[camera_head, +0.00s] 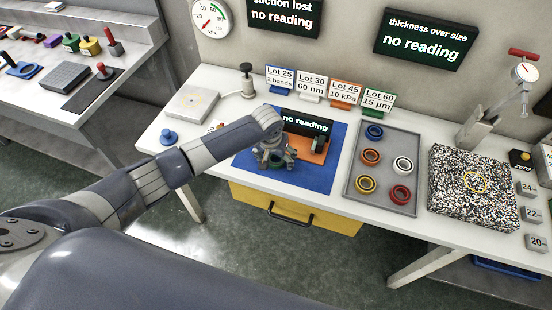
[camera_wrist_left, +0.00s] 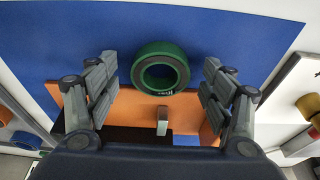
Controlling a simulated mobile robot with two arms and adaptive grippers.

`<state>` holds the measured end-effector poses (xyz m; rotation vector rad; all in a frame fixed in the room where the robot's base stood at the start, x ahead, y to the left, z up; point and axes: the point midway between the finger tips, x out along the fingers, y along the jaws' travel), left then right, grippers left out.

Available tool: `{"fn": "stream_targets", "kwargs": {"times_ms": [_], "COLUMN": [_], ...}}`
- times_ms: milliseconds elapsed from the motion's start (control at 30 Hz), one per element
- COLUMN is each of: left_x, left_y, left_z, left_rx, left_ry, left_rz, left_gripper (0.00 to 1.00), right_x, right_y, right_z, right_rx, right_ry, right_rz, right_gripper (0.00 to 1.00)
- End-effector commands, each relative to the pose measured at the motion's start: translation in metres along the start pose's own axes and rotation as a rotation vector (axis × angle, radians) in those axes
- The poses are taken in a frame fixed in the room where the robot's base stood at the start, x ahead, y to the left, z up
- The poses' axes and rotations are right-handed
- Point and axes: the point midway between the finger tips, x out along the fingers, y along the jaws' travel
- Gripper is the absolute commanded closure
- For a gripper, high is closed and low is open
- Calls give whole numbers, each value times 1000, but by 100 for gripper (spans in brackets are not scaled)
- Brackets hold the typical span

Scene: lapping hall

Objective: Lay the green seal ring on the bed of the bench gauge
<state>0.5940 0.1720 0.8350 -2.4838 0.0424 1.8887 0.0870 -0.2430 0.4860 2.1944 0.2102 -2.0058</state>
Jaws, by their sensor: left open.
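The green seal ring (camera_wrist_left: 139,72) lies on the blue mat in the left wrist view, at the edge of an orange plate (camera_wrist_left: 128,103). My left gripper (camera_head: 274,162) is open above the mat. In the wrist view its fingers (camera_wrist_left: 160,82) stand on either side of the ring, with gaps between. In the head view the gripper mostly hides that spot, and I cannot make out the ring clearly. A speckled slab (camera_head: 450,205) with a yellow circle, beside a dial indicator (camera_head: 524,73) on a stand, looks like the bench gauge's bed. My right gripper is not in view.
A grey tray (camera_head: 383,202) with several coloured rings lies between the blue mat (camera_head: 246,153) and the slab. A dark "no reading" display (camera_head: 306,122) stands behind the orange plate. Lot signs (camera_head: 312,84) line the back. Numbered blocks (camera_head: 530,214) stand right of the slab, which is clear.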

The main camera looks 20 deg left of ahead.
Motion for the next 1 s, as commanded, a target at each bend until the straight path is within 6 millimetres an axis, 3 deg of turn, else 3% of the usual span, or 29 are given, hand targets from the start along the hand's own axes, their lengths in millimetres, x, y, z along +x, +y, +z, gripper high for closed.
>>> {"fn": "stream_targets", "kwargs": {"times_ms": [200, 433, 800, 1000], "left_x": [1, 1, 0, -11], "left_y": [0, 0, 0, 0], "left_z": [0, 0, 0, -4], "left_rx": [1, 0, 0, 0], "left_ry": [1, 0, 0, 2], "left_rz": [0, 0, 0, 0], "left_gripper": [25, 74, 78, 78], "right_x": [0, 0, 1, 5], "right_y": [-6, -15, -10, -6], "right_z": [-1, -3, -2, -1], "right_rx": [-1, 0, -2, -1], "right_ry": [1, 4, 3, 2], "right_rz": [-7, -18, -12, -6], "right_gripper": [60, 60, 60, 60]}}
